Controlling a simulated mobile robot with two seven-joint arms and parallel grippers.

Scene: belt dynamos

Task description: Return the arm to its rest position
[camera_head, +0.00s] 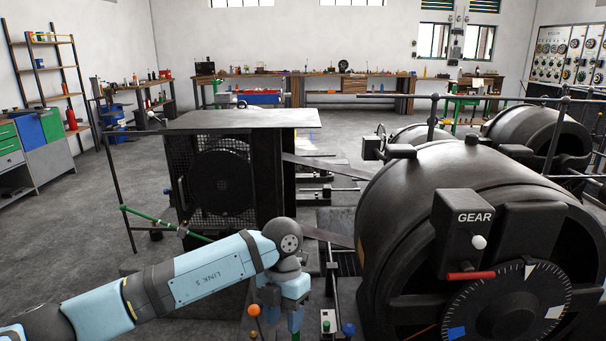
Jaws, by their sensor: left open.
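My left arm (205,274) is light blue and dark grey and comes in from the lower left. Its dark wrist joint bends down at the lower middle. My left gripper (295,322) points down below the wrist, near the bottom edge, and is open. Its fingertips are small and partly hidden, and I see nothing held in it. An orange ball knob (254,310) is just left of the gripper and a blue ball knob (348,329) is to its right. My right gripper is out of view.
A large black dynamo (430,190) with a GEAR box (470,222), red handle (471,276) and dial (510,308) stands close on the right. A caged machine (222,185) with a flat top stands behind my arm. Open floor (85,235) lies at left.

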